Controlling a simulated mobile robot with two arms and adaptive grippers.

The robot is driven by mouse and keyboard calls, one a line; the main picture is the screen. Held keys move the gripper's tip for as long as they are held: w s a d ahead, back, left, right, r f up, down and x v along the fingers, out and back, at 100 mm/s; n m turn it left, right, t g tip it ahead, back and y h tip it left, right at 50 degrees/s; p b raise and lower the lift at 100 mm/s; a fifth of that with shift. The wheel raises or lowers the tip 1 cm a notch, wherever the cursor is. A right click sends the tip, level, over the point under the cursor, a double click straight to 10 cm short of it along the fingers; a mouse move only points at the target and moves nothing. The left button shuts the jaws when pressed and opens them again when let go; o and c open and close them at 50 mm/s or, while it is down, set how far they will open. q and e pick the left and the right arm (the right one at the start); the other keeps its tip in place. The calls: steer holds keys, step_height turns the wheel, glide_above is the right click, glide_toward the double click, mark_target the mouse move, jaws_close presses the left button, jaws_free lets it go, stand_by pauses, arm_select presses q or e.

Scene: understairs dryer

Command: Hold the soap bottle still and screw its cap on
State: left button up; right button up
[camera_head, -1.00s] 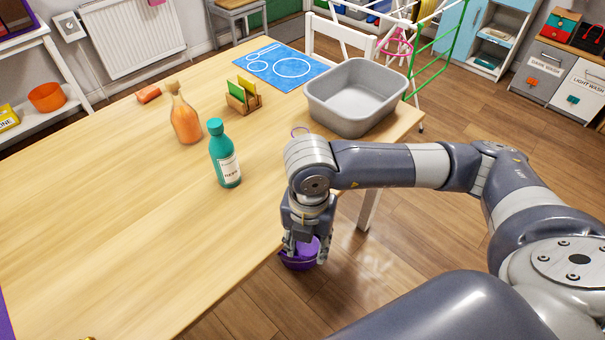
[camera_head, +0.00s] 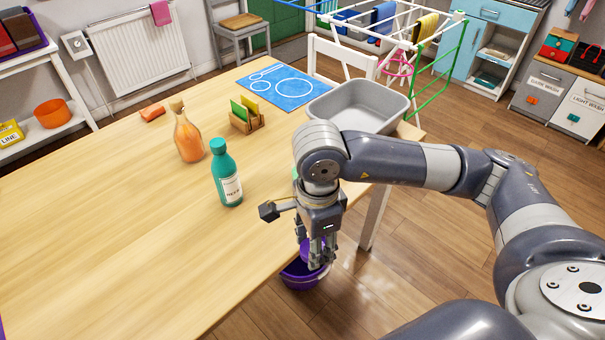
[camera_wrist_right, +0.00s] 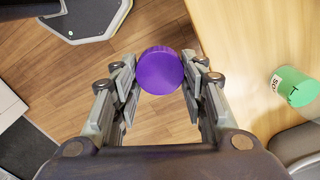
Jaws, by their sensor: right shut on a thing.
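My right gripper (camera_head: 316,258) is beyond the near right edge of the table, pointing down. It is shut on a round purple cap (camera_wrist_right: 160,70), which sits between the fingertips in the right wrist view; its purple (camera_head: 308,248) also shows in the head view. A green container (camera_wrist_right: 293,88) with a white label starting "SO" stands on the table, to the right in the wrist view and apart from the gripper. In the head view it is mostly hidden behind my right arm. My left gripper is not in view.
A teal bottle (camera_head: 227,180) and an orange corked bottle (camera_head: 187,138) stand on the wooden table (camera_head: 110,220). A card holder (camera_head: 247,122), blue mat (camera_head: 279,86) and grey basin (camera_head: 362,103) are farther back. A purple bucket (camera_head: 303,279) is below the gripper. The table's left part is clear.

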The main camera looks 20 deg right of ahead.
steer(key=n, duration=0.2)
steer(key=r+n, duration=0.1)
steer(key=n, duration=0.1)
steer(key=shift+w+d+n, duration=0.15)
steer(key=shift+d+n, duration=0.05)
steer(key=shift+n, duration=0.1)
steer(key=n, duration=0.4)
steer(key=shift+d+r, duration=0.15)
steer(key=shift+r, duration=0.15)
steer(key=n, duration=0.4)
steer(key=shift+w+d+r+n, duration=0.1)
steer(key=shift+d+r+n, duration=0.05)
steer(key=shift+r+n, duration=0.2)
steer(key=n, duration=0.2)
steer(key=r+n, duration=0.1)
steer(key=n, duration=0.2)
steer(key=shift+d, duration=0.15)
